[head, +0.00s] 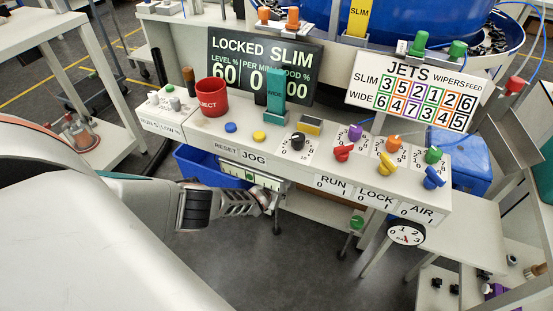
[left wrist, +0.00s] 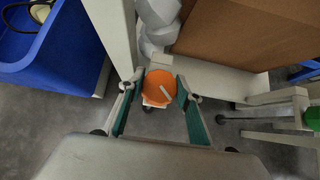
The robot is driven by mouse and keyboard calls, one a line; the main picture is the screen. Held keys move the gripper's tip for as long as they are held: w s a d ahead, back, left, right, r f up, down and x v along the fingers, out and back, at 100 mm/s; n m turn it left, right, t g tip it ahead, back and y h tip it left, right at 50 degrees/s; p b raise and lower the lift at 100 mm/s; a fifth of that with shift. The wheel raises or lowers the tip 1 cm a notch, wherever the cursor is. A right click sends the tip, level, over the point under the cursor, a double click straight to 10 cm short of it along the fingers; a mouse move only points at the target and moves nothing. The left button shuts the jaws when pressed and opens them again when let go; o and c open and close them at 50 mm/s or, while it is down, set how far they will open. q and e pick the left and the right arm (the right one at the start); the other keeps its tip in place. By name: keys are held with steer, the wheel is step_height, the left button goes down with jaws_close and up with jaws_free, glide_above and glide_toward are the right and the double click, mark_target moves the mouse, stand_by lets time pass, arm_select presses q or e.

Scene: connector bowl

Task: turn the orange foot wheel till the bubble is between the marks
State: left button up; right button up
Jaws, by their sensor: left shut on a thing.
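The orange foot wheel (left wrist: 160,87) shows in the left wrist view, a round knob with a pale line across its face. My left gripper (left wrist: 162,90) is shut on it, with one teal-lined finger at each side. In the head view my left gripper (head: 268,188) is under the front of the console, and the orange wheel is hidden there. A level strip (head: 237,174) with a greenish vial and dark marks sits below the console's front edge. It is too small to tell where the bubble lies. My right gripper is not in view.
The white console (head: 320,160) with knobs and switches is just above my left gripper. A blue bin (head: 197,168) is behind the arm. A green foot wheel (head: 357,222) stands on another leg to the right. A round dial (head: 406,233) hangs at the console's right end.

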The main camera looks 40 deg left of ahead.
arm_select(q)
steer(key=o, duration=1.1)
steer(key=shift+s, duration=0.1)
steer(key=shift+s+d+r, duration=0.15)
steer(key=shift+s+r, duration=0.25)
steer(key=shift+s, duration=0.05)
steer(key=shift+v, duration=5.35)
steer(key=shift+w, duration=0.1)
